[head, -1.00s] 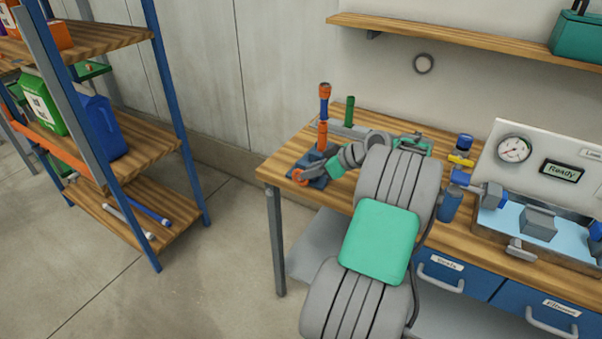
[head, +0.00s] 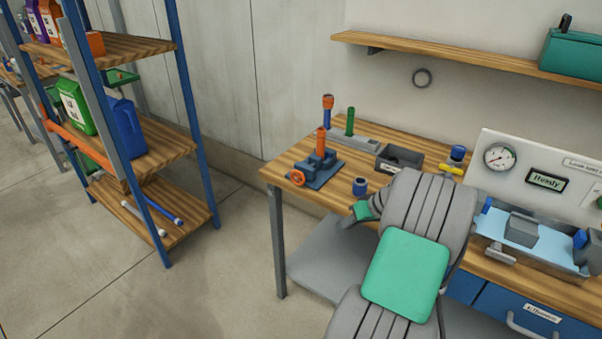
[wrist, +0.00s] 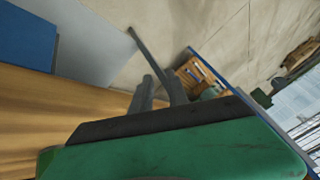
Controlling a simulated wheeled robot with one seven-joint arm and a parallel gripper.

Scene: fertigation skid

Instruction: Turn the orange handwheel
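The orange handwheel (head: 297,178) is at the front left of a blue valve block (head: 318,168) with an orange upright stub, near the left end of the workbench. My gripper (head: 349,222) is low at the bench's front edge, to the right of the handwheel and clearly apart from it. It is mostly hidden behind my forearm in the head view. The wrist view shows its green and dark body with grey finger-like parts (wrist: 155,95) beyond; their gap is unclear. I see nothing held. The handwheel is not identifiable in the wrist view.
On the bench (head: 283,168) stand a blue cap (head: 360,187), a grey bin (head: 398,158), a green-topped post (head: 350,122) and an orange-and-blue tool (head: 327,108). A gauge panel (head: 550,170) and tray are at right. A rack (head: 150,150) stands left; open floor lies between.

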